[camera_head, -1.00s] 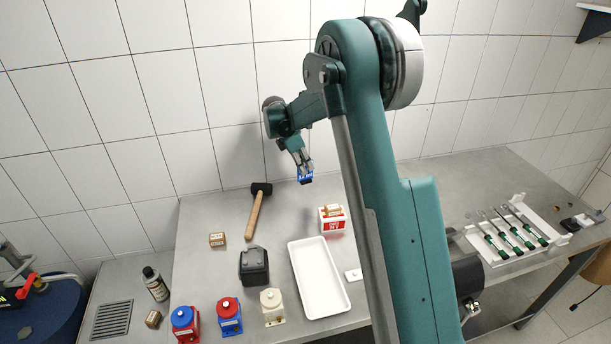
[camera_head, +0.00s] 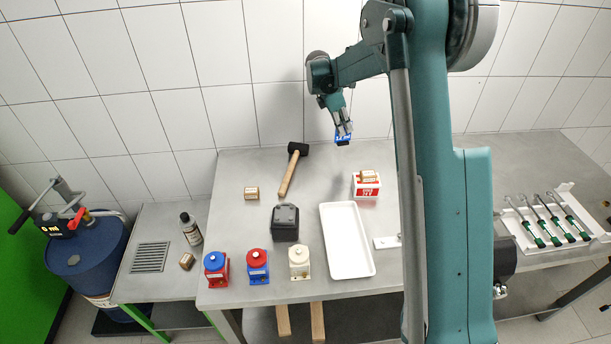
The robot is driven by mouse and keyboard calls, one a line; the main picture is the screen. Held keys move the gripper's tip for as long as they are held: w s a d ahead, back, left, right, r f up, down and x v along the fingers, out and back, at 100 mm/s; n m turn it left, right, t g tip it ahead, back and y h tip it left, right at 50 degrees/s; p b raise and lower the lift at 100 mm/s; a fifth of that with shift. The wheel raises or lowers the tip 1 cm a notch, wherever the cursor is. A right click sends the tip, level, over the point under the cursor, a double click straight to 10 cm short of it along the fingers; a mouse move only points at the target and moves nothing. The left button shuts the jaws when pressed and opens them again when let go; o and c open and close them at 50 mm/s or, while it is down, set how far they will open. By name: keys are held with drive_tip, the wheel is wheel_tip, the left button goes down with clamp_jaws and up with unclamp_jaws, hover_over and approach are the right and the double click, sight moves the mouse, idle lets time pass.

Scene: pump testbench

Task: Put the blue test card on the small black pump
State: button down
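My gripper (camera_head: 344,130) is shut on the blue test card (camera_head: 343,139), a small blue piece with pale markings. It holds the card in the air above the back of the bench, near the wall. The small black pump (camera_head: 286,223) stands on the bench, lower and to the left of my gripper, behind the row of coloured pumps. Its top looks clear. The gripper fingers hide part of the card.
A white tray (camera_head: 326,238) lies right of the black pump. A red and white box (camera_head: 366,185), a mallet (camera_head: 287,174) and a small brown box (camera_head: 251,193) are behind. A red pump (camera_head: 216,272), blue pump (camera_head: 258,269) and cream pump (camera_head: 299,265) line the front.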

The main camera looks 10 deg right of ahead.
drive_tip(key=s+a+r+n+t, duration=0.1)
drive_tip(key=s+a+r+n, duration=0.15)
drive_tip(key=s+a, duration=0.5)
drive_tip(key=s+a+r+n, duration=0.1)
drive_tip(key=s+a+r, duration=0.3)
drive_tip(key=s+a, duration=0.3)
wheel_tip(320, 180, up, 3)
drive_tip(key=n+t+y, duration=0.1)
drive_tip(key=n+y, duration=0.1)
drive_tip(key=n, duration=0.2)
hover_over(284, 210)
drive_tip(key=shift+r, duration=0.2)
drive_tip(key=shift+f, duration=2.95)
drive_tip(key=shift+f, duration=2.1)
drive_tip(key=shift+f, duration=0.2)
